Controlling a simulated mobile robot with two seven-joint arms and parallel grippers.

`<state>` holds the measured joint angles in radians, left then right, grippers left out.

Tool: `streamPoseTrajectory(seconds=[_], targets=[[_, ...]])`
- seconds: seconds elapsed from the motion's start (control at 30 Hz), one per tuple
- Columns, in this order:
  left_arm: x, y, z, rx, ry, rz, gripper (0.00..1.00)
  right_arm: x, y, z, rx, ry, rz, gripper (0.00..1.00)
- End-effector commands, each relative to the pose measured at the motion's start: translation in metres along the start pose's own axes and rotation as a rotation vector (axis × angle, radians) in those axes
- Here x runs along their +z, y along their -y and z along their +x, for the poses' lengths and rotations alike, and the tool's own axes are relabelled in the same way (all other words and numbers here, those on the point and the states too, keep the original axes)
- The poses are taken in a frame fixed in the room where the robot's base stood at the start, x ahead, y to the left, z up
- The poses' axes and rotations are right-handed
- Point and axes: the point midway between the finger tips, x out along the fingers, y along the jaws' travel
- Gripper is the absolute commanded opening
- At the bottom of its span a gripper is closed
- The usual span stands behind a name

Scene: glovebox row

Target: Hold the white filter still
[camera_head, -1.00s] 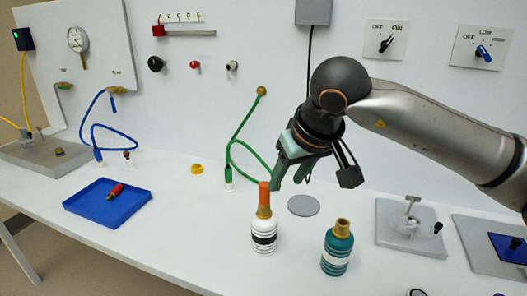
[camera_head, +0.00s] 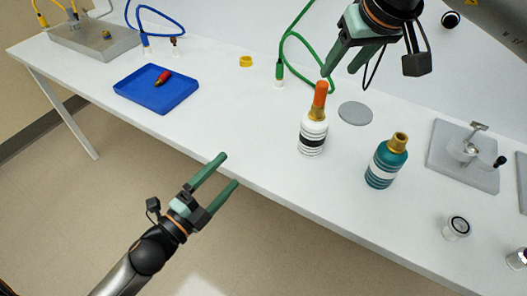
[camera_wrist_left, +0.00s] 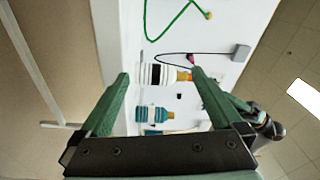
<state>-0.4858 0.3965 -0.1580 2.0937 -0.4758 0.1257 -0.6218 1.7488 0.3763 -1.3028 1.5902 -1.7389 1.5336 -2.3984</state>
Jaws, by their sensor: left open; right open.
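The white filter (camera_head: 312,139) is a white ribbed bottle shape with a black band, a brass neck and an orange top (camera_head: 320,94). It stands upright on the bench and also shows in the left wrist view (camera_wrist_left: 151,75). My left gripper (camera_head: 229,170) is open and empty in front of the bench's front edge, left of the filter and apart from it. In the left wrist view the filter lies between the fingers but farther off. My right gripper (camera_head: 340,71) is open above and behind the filter, one fingertip close to the orange top; I cannot tell whether they touch.
A teal filter (camera_head: 384,165) stands right of the white one, with a grey disc (camera_head: 355,113) behind. A green hose (camera_head: 285,50) hangs at the back. A blue tray (camera_head: 130,91) and yellow ring (camera_head: 246,61) lie left. A metal fixture (camera_head: 440,155) stands right.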

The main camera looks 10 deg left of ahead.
Motion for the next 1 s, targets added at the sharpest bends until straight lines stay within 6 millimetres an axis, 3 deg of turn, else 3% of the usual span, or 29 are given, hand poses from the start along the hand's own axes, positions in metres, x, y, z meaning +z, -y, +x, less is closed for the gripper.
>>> streamPoseTrajectory(seconds=[0.03,0.3,0.5,0.7,1.0], targets=[[-0.01,0.01,0.012,-0.027,-0.064,0.182,1.0,0.0,0.0,0.0,0.0,0.0,0.0,0.5],[-0.041,0.013,0.062,-0.126,-0.267,1.099,1.0,0.0,0.0,0.0,0.0,0.0,0.0,0.5],[-0.046,0.011,0.082,-0.197,-0.345,1.567,1.0,0.0,0.0,0.0,0.0,0.0,0.0,0.5],[-0.046,0.009,0.09,-0.225,-0.372,1.743,1.0,0.0,0.0,0.0,0.0,0.0,0.0,0.5],[-0.058,0.006,0.122,-0.229,-0.37,1.751,1.0,0.0,0.0,0.0,0.0,0.0,0.0,0.5]])
